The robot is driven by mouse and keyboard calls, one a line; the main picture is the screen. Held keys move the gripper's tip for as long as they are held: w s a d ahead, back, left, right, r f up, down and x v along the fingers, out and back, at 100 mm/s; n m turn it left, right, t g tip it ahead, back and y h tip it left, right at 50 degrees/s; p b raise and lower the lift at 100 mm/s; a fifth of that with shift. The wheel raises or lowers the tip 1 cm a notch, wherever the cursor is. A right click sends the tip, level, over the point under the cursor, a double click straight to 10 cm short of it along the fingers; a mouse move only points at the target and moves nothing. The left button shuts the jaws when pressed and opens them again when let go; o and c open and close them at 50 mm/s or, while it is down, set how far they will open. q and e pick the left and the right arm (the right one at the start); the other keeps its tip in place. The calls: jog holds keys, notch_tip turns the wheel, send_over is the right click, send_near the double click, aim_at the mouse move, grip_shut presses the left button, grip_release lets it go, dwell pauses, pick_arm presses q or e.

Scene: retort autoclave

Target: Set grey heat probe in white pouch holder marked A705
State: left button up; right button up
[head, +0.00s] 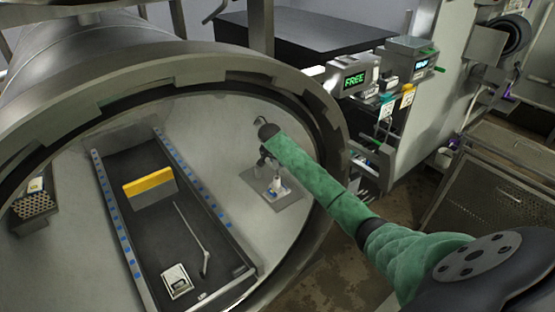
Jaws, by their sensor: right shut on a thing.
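My right arm in a green sleeve reaches through the round autoclave opening. My right gripper (266,160) is small and dark in this view, pointing down and shut on a small item that I take to be the grey heat probe; its shape is mostly hidden. Just below it a small white holder (277,188) with a bluish part stands on a grey plate (291,201). I cannot tell whether the held item touches the holder. The A705 mark is too small to read. My left gripper is not in view.
The thick metal rim (322,110) surrounds my arm. Left of the gripper is a dark tray (135,165) with blue-marked rails, a yellow-topped block (149,188), a thin bent rod (190,227) and a white framed piece (177,281). A tube rack (34,205) sits far left.

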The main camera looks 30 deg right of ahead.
aim_at(277, 172)
jog(key=shift+f+b, duration=0.65)
jog(key=shift+f, duration=1.85)
jog(key=shift+f, duration=0.55)
jog(key=o, duration=1.1)
jog(key=shift+c, duration=0.2)
